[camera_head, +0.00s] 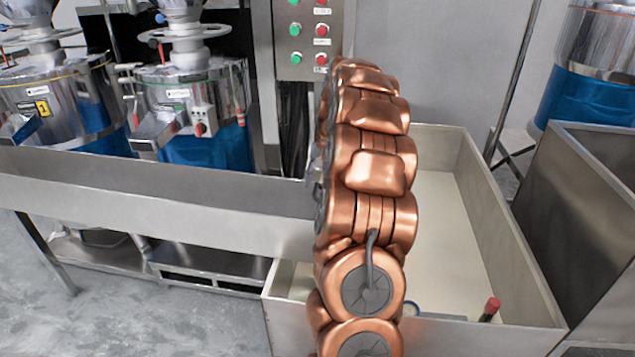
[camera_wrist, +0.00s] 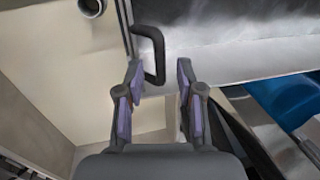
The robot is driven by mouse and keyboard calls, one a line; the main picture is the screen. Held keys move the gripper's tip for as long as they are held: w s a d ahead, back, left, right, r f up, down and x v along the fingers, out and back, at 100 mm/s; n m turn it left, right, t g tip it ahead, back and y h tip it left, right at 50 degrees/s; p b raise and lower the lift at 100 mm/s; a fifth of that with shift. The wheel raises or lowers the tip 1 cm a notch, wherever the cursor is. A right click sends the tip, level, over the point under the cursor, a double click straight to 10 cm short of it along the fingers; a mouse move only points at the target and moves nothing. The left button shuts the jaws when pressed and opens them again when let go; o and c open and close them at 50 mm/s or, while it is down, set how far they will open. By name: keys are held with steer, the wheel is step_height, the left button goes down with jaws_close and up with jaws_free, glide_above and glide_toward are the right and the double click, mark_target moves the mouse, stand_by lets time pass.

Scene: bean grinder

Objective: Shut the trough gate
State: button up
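In the wrist view, my gripper (camera_wrist: 158,66) is open, with one finger on each side of a dark bent handle (camera_wrist: 157,42). The handle lies between the fingertips, and neither finger clearly touches it. The handle is fixed near the edge of a grey metal surface, and I cannot tell how far the gate is open. In the head view, the steel trough (camera_head: 180,205) runs in from the left towards my copper arm. My arm hides the trough's right end, the gate and my gripper there.
A pale-floored open bin (camera_head: 440,215) stands behind and right of my arm, with a red-tipped part (camera_head: 490,310) at its front. A second steel container (camera_head: 580,190) is at right. Grinders (camera_head: 195,100) and a button panel (camera_head: 308,35) stand behind the trough.

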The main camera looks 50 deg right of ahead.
steer(key=shift+f, duration=0.1)
jaws_close()
stand_by(0.7)
